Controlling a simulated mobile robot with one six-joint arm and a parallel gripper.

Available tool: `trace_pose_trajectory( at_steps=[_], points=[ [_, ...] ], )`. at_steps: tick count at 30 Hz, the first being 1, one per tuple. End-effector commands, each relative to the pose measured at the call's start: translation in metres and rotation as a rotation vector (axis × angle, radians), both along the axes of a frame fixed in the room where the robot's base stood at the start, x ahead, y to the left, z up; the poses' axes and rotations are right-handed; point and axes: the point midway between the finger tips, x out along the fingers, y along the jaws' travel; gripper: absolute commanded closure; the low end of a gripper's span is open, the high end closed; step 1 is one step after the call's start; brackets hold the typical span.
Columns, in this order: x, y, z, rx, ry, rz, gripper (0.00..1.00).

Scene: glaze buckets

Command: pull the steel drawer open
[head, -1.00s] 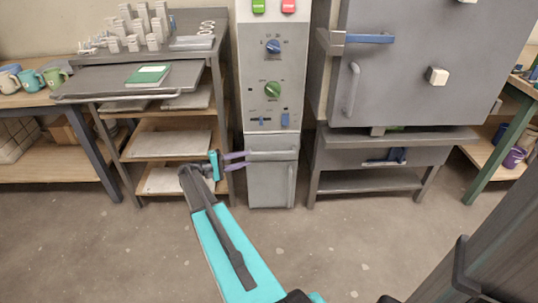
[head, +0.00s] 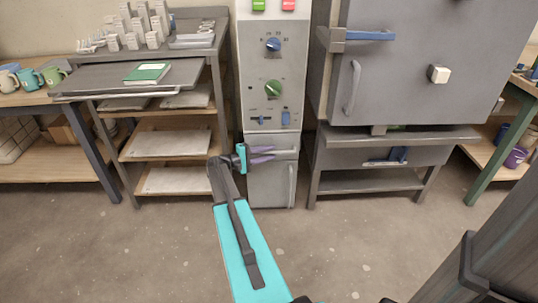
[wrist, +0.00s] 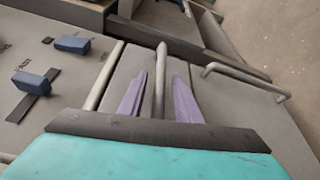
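The steel drawer (head: 272,140) is the shallow grey front in the narrow control cabinet, just under the switch panel. Its bar handle (head: 287,153) runs across its lower edge. In the wrist view the handle (wrist: 160,75) stands between the two purple fingers. My gripper (head: 264,154) is at the drawer front with its fingers apart. In the wrist view my gripper (wrist: 160,90) is open, one finger on each side of the bar, with a gap on both sides. The drawer looks closed. The left part of the handle is hidden behind the fingers in the head view.
Below the drawer is a cabinet door with an upright handle (head: 291,184). A shelf rack (head: 215,90) stands left. A grey kiln on a stand (head: 345,145) stands right. The floor in front of the cabinet is clear. A grey upright panel (head: 505,235) is at the near right.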

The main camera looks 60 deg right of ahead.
Motion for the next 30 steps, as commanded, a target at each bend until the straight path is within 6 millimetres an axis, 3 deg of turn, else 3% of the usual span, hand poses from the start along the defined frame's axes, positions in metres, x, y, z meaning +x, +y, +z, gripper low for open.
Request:
trace_pose_trajectory(
  at_steps=[12, 18, 30],
  points=[
    [-0.0035, -0.0049, -0.0003, 0.0, 0.0, -0.001, 0.71],
    [-0.0034, -0.0047, -0.0004, 0.0, 0.0, -0.001, 1.0],
    [-0.0058, -0.0011, -0.0005, 0.001, 0.0, -0.001, 1.0]
  ],
)
